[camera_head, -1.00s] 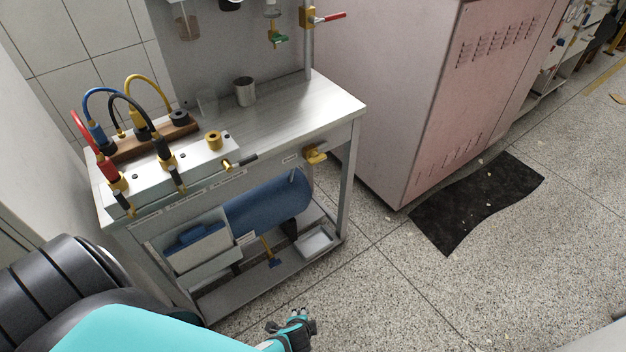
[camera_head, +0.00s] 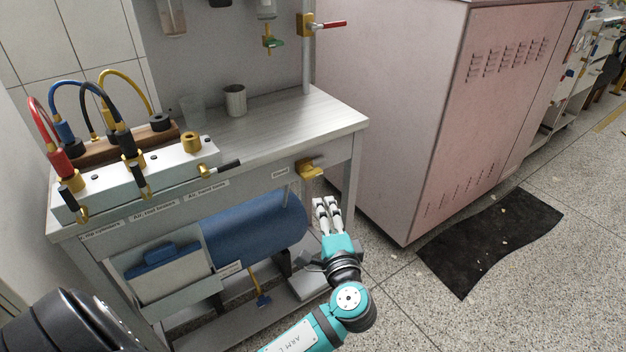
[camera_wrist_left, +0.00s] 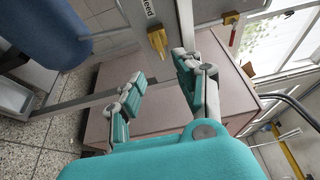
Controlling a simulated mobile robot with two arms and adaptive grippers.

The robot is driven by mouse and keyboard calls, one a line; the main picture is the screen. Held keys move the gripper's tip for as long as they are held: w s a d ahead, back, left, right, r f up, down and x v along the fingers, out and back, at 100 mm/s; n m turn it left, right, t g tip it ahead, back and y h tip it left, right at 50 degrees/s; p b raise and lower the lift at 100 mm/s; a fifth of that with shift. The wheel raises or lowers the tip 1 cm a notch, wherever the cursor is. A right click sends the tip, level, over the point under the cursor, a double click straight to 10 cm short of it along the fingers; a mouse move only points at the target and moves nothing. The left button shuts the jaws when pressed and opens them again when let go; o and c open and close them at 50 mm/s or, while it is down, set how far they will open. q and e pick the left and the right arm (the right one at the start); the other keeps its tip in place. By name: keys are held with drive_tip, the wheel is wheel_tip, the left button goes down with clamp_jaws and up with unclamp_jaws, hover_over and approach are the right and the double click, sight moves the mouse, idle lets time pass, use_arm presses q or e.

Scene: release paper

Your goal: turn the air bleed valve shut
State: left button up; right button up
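The air bleed valve is a yellow fitting (camera_head: 309,169) on the front right of the bench's apron, beside a small white label. In the left wrist view the yellow valve (camera_wrist_left: 157,41) shows near the label, whose visible letters read "eed", just beyond my fingers. My left gripper (camera_head: 326,203) is below and slightly right of the valve, pointing up towards it. In the wrist view the left gripper (camera_wrist_left: 160,68) has its fingers spread, with nothing between them. It looks apart from the valve. My right gripper is not in view.
A metal bench (camera_head: 275,128) carries a manifold (camera_head: 165,168) with coloured hoses and a metal cup (camera_head: 235,100). A blue tank (camera_head: 262,232) lies under it. A pink cabinet (camera_head: 400,110) stands close on the right. A black mat (camera_head: 490,240) lies on the floor.

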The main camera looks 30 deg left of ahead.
sight(313, 177)
use_arm(q)
drive_tip(key=b+x, duration=0.1)
drive_tip(key=x, duration=1)
drive_tip(key=shift+f, duration=0.1)
drive_tip(key=shift+w+a, duration=0.3)
drive_tip(key=shift+w, duration=0.05)
drive_tip(key=shift+w+a, duration=0.5)
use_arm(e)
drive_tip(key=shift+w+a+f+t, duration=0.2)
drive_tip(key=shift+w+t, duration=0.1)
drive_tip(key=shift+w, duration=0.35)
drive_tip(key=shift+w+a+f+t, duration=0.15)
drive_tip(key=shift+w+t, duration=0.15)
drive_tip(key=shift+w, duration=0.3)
use_arm(q)
drive_tip(key=shift+c, duration=0.4)
clamp_jaws()
